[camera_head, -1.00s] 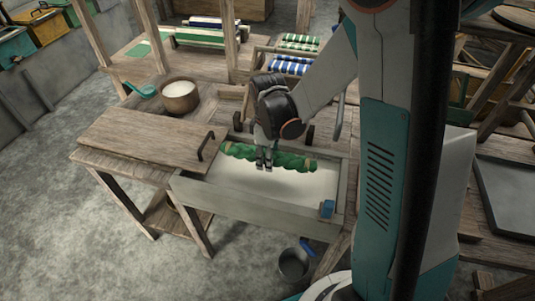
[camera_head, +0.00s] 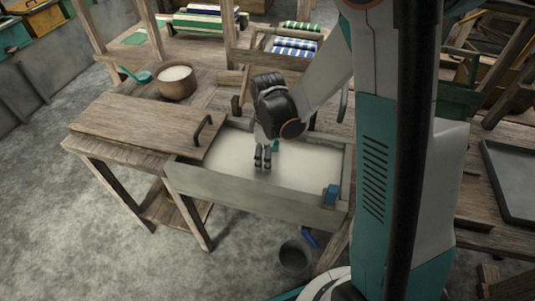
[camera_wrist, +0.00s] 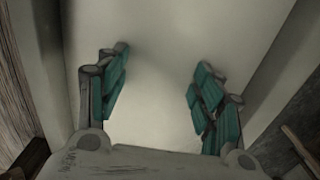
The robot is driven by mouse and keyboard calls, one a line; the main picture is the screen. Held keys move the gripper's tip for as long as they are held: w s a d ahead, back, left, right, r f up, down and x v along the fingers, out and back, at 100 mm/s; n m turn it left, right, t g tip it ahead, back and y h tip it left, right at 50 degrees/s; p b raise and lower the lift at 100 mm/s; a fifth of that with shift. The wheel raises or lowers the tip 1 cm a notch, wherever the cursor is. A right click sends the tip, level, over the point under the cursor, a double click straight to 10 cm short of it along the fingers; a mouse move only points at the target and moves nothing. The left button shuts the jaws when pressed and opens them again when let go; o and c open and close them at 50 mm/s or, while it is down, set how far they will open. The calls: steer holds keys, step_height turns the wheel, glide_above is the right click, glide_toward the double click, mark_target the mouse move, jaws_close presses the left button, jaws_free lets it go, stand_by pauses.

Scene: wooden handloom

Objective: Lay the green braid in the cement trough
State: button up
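The cement trough (camera_head: 250,197) is a grey box set in the wooden bench, filled with a smooth pale surface (camera_head: 310,160). My gripper (camera_head: 263,164) points down over the trough, close to the pale surface. In the wrist view my gripper (camera_wrist: 162,75) is open, its teal-padded fingers well apart and nothing between them. The pale filling (camera_wrist: 158,110) lies below. The green braid does not show in either current view; whether it lies under the surface cannot be told.
A wooden lid (camera_head: 150,124) with a dark handle lies left of the trough. A blue object (camera_head: 331,194) sits on the trough's front right rim. A round pot (camera_head: 176,84) and striped rolls (camera_head: 293,48) stand behind. A bucket (camera_head: 295,257) is on the floor in front.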

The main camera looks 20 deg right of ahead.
stand_by(0.3)
step_height(320, 180, up, 12)
stand_by(0.6)
steer(key=s+r+m+t, duration=0.3)
steer(key=s+r+m, duration=0.1)
steer(key=s, duration=0.3)
steer(key=s+r+m+t, duration=0.4)
steer(key=s+r+m, duration=0.1)
steer(key=s, duration=0.3)
steer(key=shift+m, duration=0.9)
